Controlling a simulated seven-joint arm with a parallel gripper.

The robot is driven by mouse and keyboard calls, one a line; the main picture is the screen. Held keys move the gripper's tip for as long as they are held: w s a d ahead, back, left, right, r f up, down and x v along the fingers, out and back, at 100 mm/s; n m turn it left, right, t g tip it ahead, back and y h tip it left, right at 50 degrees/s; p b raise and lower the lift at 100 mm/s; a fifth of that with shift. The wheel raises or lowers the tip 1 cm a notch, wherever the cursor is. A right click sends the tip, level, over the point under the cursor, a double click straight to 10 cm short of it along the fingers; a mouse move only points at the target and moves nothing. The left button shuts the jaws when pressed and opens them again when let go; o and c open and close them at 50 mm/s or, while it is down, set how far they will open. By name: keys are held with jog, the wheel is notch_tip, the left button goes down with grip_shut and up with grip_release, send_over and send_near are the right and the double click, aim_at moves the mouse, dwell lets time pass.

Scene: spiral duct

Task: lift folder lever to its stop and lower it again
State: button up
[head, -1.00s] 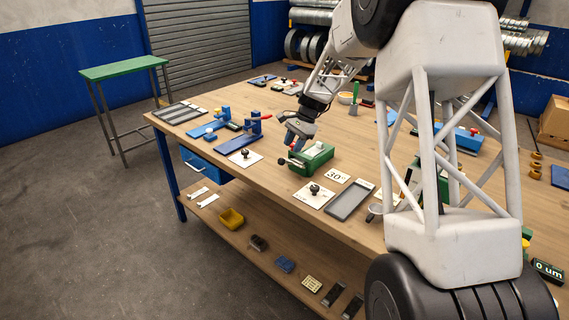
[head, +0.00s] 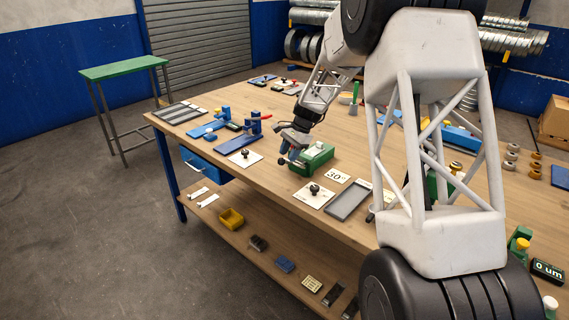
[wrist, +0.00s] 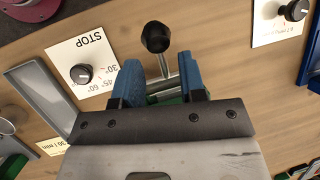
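The folder is a small green block-like device (head: 312,158) on the workbench. Its lever, a metal rod with a round black knob (wrist: 156,37), projects from it toward the bench's front edge. My gripper (head: 289,150) is at the lever end of the folder, pointing down. In the wrist view, its two blue fingers (wrist: 161,70) stand apart on either side of the lever's rod, with the knob just beyond the fingertips. Gaps show between rod and fingers. Most of the green body is hidden behind my gripper in the wrist view.
A STOP dial plate (wrist: 82,68) with a black knob lies beside the folder, next to a grey tray (head: 349,200). Another dial plate (head: 245,157) lies on the other side, with a blue clamp-like device (head: 245,134) beyond it.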

aim_at(284, 162)
jog(key=shift+x, duration=2.2)
grip_shut()
